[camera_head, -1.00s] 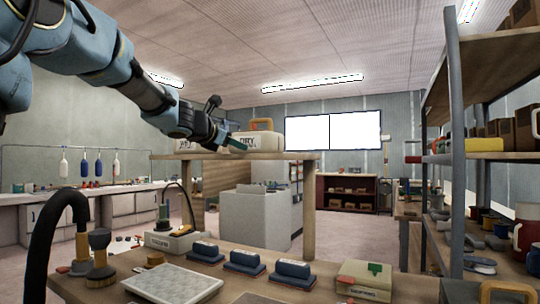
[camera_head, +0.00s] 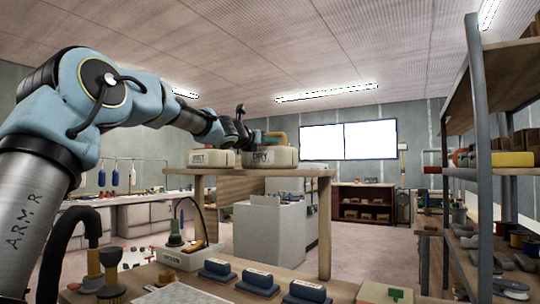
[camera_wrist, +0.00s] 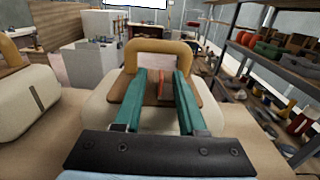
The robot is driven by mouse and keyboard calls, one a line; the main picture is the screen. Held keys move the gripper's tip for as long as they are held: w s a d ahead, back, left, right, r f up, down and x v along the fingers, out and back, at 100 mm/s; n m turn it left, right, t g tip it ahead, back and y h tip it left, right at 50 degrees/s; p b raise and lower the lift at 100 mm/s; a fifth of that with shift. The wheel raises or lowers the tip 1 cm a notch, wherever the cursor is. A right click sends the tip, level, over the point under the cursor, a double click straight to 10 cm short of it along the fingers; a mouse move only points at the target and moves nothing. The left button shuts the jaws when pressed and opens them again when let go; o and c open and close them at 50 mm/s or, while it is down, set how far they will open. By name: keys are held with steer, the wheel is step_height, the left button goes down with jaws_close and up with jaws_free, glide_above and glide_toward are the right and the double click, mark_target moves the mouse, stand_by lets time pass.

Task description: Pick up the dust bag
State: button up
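Two cream, block-like bags stand side by side on a raised wooden shelf in the head view. The left one (camera_head: 212,158) is labelled WET. The right one (camera_head: 275,158) is labelled DRY and has a tan loop handle (camera_head: 276,138). Neither label says dust bag. In the wrist view, a cream bag with a tan handle (camera_wrist: 160,47) lies straight ahead. My gripper (camera_wrist: 160,74) has its teal fingers apart, reaching over this bag towards the handle. An orange-brown strip shows between the fingers; I cannot tell whether they touch it. Another cream bag (camera_wrist: 22,95) is at left.
The wooden shelf (camera_head: 310,173) stands behind a bench holding several blue blocks (camera_head: 258,279) and a cream box with a hose (camera_head: 183,257). A metal-framed rack (camera_head: 480,150) of goods stands at right. A white cabinet (camera_head: 268,233) stands beyond.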

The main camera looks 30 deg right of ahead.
steer(key=shift+x, duration=0.85)
jaws_close()
stand_by(0.8)
